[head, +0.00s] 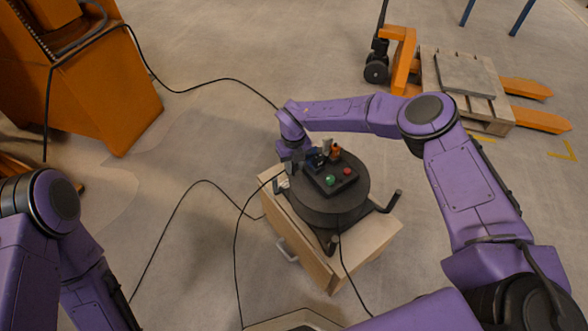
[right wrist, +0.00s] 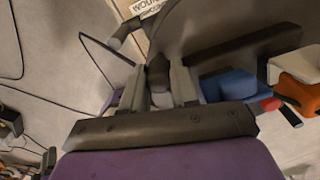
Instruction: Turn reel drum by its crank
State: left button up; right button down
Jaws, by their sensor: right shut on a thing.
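The dark round reel drum (head: 308,203) lies flat on a wooden cabinet. Dark crank arms with upright grips stick out around it; one grip (head: 397,196) is at the right and another (head: 331,243) at the front. My right gripper (head: 292,166) is at the drum's left rear edge. In the right wrist view, the two fingers of the right gripper (right wrist: 158,84) are closed around a dark crank grip (right wrist: 158,70). Most of that grip is hidden. The drum's edge (right wrist: 192,22) shows behind it. My left arm is at the lower left; its gripper is out of view.
A control box (head: 331,180) with green and red buttons sits on the drum. Black cables run over the floor and past the wooden cabinet (head: 372,238). An orange machine (head: 95,90) stands at the left, a pallet truck (head: 402,60) at the back right.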

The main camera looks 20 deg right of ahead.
jog(key=c, duration=1.1)
grip_release()
jog(key=shift+c, duration=0.2)
